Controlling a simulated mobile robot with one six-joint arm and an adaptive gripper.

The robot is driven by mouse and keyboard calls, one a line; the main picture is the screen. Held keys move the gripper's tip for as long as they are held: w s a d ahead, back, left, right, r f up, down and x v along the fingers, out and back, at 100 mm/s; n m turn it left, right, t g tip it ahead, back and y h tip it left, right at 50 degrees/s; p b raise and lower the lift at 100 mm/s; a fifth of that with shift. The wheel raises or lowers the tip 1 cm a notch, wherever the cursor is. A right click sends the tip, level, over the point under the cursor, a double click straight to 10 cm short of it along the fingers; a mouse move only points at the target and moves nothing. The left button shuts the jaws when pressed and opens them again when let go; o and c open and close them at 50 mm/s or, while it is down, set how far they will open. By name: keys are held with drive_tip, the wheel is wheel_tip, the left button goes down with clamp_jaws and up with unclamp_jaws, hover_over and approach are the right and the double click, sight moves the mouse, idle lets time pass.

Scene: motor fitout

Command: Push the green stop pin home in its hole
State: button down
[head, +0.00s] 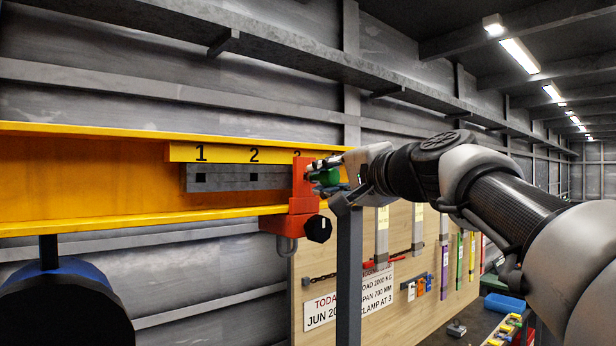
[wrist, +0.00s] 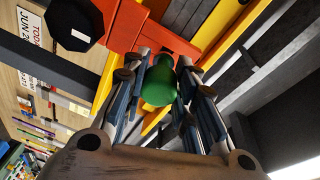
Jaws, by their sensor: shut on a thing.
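The green stop pin (head: 325,177) is between the fingers of my gripper (head: 318,168), at the right side of the orange clamp (head: 303,203). In the wrist view the pin's round green head (wrist: 158,84) faces me, and its narrower end points at the clamp's orange face (wrist: 172,42). My gripper's two fingers (wrist: 163,60) lie on either side of the pin and are shut on it. The hole is hidden behind the pin, so I cannot tell how deep the pin sits.
The clamp hangs on the yellow beam (head: 90,180), right of the marks 1 and 2. A dark grey post (head: 348,270) stands just below my gripper. A tool board (head: 400,240) with a sign is behind.

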drive_tip(key=shift+p+x, duration=0.3)
drive_tip(key=shift+x, duration=0.55)
drive_tip(key=c, duration=1.2)
unclamp_jaws()
drive_tip(key=shift+a, duration=0.15)
drive_tip(key=v, duration=1.2)
drive_tip(key=shift+c, duration=0.6)
